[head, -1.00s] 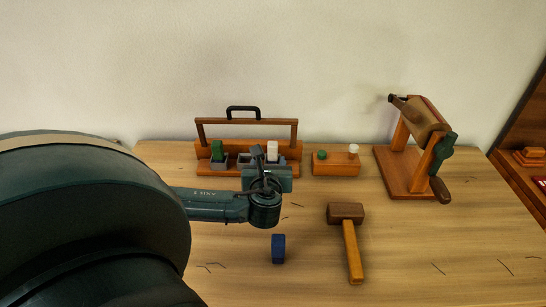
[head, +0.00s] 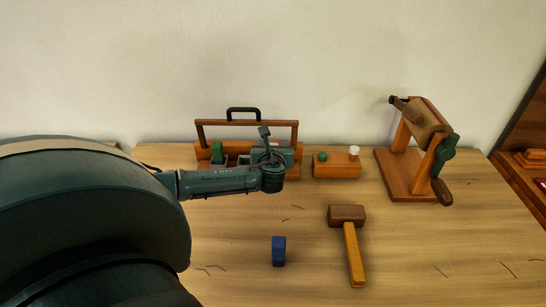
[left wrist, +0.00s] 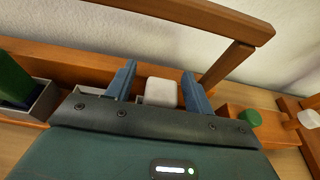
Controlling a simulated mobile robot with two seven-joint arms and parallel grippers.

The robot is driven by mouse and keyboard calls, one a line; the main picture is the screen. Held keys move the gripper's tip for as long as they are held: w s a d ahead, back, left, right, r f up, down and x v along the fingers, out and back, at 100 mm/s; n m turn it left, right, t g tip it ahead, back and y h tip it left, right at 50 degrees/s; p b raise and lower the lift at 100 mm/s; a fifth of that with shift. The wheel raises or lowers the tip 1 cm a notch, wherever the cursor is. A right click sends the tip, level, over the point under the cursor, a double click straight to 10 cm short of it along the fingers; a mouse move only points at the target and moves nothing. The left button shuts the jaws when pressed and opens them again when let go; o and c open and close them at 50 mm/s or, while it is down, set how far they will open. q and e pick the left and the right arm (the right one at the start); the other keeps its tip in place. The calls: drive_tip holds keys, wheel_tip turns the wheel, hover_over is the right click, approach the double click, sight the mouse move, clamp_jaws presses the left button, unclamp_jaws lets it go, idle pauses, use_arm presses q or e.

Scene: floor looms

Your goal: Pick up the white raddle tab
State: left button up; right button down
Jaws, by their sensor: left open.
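The white raddle tab (left wrist: 161,92) stands in the wooden carrier (head: 206,133) and shows its pale top in the left wrist view. In the head view my gripper hides it. My left gripper (head: 272,157) is over the right part of the carrier. Its two blue-grey fingers are open, one on each side of the white tab in the left wrist view. I cannot tell whether they touch it. My right gripper is not in view.
A green tab (head: 217,152) stands in the carrier's left compartment. A wooden block (head: 337,170) with a green and a white knob is to the right. A blue block (head: 279,250), a mallet (head: 352,255) and a winder (head: 420,140) are on the table.

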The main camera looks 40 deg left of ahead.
use_arm(q)
drive_tip(key=c, duration=1.1)
